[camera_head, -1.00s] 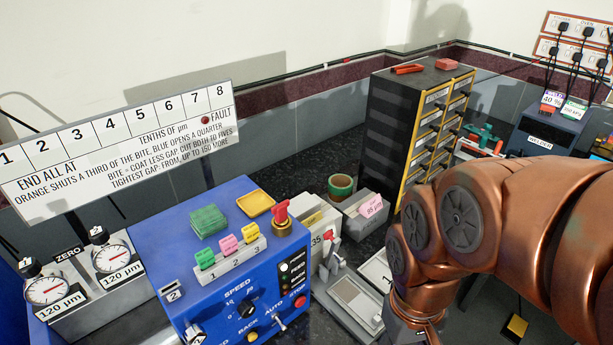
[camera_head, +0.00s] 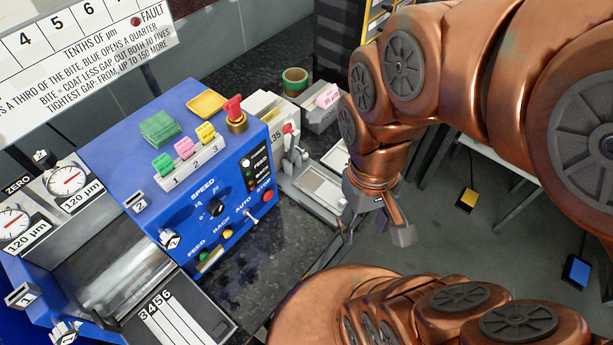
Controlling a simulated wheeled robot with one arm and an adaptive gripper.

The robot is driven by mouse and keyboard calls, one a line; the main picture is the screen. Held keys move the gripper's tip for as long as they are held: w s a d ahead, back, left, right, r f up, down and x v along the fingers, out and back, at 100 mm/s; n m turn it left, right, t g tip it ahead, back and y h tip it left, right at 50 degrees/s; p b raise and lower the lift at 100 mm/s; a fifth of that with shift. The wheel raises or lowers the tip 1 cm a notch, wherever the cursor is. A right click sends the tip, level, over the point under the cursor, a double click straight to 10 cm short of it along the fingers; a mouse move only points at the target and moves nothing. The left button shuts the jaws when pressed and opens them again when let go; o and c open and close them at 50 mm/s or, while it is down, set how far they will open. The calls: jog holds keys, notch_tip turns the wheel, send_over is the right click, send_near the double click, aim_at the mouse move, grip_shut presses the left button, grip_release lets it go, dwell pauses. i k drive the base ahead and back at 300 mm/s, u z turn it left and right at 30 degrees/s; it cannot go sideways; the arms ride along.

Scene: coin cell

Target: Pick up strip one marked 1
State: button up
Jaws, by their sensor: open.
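My gripper (camera_head: 376,222) is open and empty, pointing down with its fingers apart, over the floor to the right of the bench. A rack (camera_head: 190,172) on the blue machine is marked 1, 2, 3. A green tab (camera_head: 163,164) stands above the 1, a pink tab (camera_head: 185,149) above the 2 and a yellow tab (camera_head: 206,133) above the 3. A dark plate (camera_head: 205,332) at the bottom edge carries pale strips (camera_head: 172,325) marked 3 to 6. No strip marked 1 can be made out there. My gripper is well right of both.
The blue machine (camera_head: 120,125) has steel rollers (camera_head: 125,275), a red knob (camera_head: 234,112) and a control panel. Two dial gauges stand at left.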

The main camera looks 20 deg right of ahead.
aim_at(323, 189)
jog(key=u, duration=0.15)
jog(key=k, duration=1.15)
jog(key=u, duration=0.45)
